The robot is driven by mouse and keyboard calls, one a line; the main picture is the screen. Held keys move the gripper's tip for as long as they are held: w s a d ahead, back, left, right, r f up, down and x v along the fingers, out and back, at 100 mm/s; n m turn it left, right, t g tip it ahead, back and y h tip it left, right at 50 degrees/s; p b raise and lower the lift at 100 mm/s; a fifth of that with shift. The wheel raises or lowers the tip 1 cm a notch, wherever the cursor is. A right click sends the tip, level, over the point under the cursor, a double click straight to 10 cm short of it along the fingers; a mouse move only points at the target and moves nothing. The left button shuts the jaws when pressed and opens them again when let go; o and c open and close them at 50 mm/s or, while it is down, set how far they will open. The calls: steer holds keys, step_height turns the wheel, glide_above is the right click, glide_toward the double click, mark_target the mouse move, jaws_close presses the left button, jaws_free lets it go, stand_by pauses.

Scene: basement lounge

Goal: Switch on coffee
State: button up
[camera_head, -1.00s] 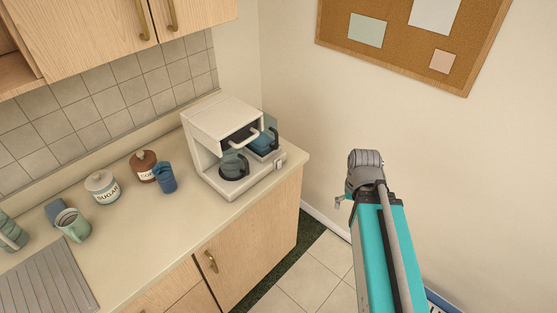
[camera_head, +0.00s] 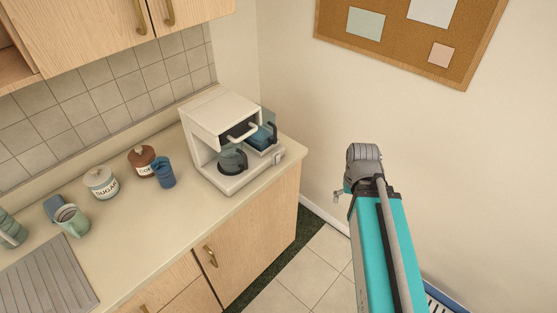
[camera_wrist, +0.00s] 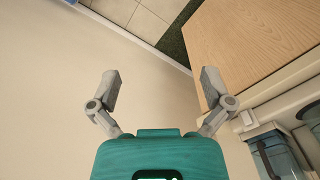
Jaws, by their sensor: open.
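The cream coffee machine (camera_head: 216,116) stands near the right end of the counter. It has a glass jug (camera_head: 233,160) in its front bay and a blue-tinted container at its right. A small pale switch (camera_head: 277,153) sits on the machine's lower right side. In the wrist view, part of the machine (camera_wrist: 283,104) is at the lower right, with a small pale block, seemingly the switch (camera_wrist: 246,117), near the right finger. My gripper (camera_wrist: 160,88) is open and empty, its two grey fingers apart. In the head view my arm is right of the machine and mostly hides the gripper.
A ridged drainer (camera_head: 42,280) is at the lower left. A plain wall (camera_head: 450,170) is beyond my arm.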

steer(key=shift+w+a+f, duration=0.1)
steer(key=shift+w, duration=0.05)
steer(key=c, duration=0.6)
steer(key=shift+w+a+f+m+b, duration=0.2)
steer(key=shift+w+a+m+b, duration=0.15)
steer(key=shift+m, duration=0.25)
steer(key=c, duration=0.5)
steer(key=w+a+m+t+y+b, duration=0.1)
steer(key=w+m, duration=0.1)
steer(key=m, duration=0.1)
steer(key=w+a+f+m+b, duration=0.1)
steer(key=w+a+m, duration=0.1)
steer(key=m, duration=0.1)
steer(key=w+a+f+m+t+y, duration=0.1)
steer(key=w+m, duration=0.1)
steer(key=m, duration=0.1)
steer(key=shift+w+a+t+y+b, duration=0.25)
steer(key=shift+a+t+y+b, duration=0.05)
steer(key=shift+a+b, duration=0.1)
jaws_close()
steer(key=w+a+m+t+y+b, duration=0.3)
steer(key=w+a+m, duration=0.4)
steer(key=m, duration=1)
steer(key=shift+w+a+t+y+b, duration=0.35)
steer(key=shift+w+b, duration=0.5)
steer(key=shift+w, duration=0.8)
steer(key=shift+f, duration=0.1)
